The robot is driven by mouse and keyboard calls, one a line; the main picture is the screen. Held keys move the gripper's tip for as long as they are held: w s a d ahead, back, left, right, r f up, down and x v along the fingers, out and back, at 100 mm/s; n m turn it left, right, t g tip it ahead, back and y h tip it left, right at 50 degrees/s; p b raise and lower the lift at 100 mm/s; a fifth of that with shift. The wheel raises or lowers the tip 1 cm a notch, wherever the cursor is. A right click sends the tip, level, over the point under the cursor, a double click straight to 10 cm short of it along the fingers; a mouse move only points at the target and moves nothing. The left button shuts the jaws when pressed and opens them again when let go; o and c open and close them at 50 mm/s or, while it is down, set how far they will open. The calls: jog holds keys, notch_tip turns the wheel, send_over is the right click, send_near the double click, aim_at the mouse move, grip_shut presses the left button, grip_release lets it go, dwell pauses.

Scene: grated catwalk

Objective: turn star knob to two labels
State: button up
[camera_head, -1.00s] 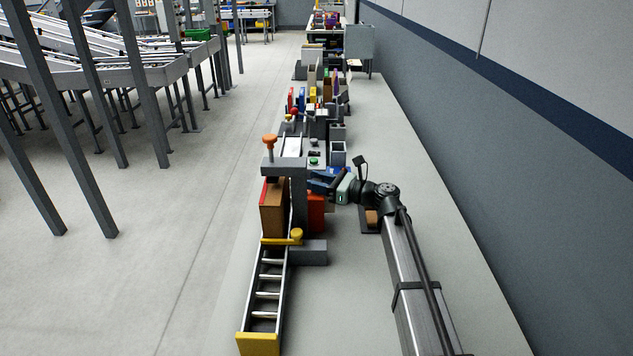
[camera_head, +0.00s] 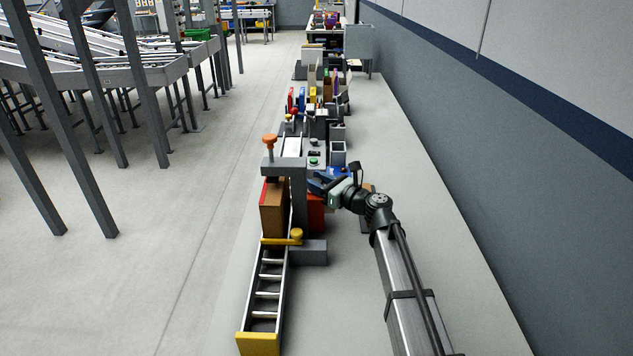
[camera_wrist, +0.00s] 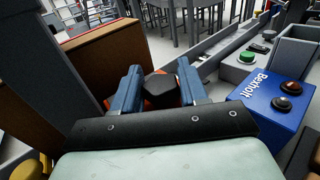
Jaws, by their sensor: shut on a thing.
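My gripper (camera_wrist: 160,92) has its blue fingers shut on a knob (camera_wrist: 160,86) with a dark, faceted cap and orange-red parts beside it. I take this to be the star knob; its full outline and pointer are hidden by the fingers. In the head view my gripper (camera_head: 318,183) is at the right side of the grey upright frame, and the knob is hidden there. No labels around the knob are readable in either view.
A brown carton (camera_head: 272,210) stands left of the grey frame (camera_head: 298,190), above a roller track (camera_head: 266,285). An orange-topped screw knob (camera_head: 269,141) tops the frame. In the wrist view, a blue box (camera_wrist: 270,100) with two buttons and a green button (camera_wrist: 247,57) lie right.

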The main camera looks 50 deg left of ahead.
jog(key=o, duration=0.9)
jog(key=shift+o, duration=0.2)
jog(key=shift+d, duration=0.1)
jog(key=w+d, duration=0.1)
jog(key=d, duration=1.2)
jog(key=shift+w+d, duration=0.25)
jog(key=shift+w, duration=0.05)
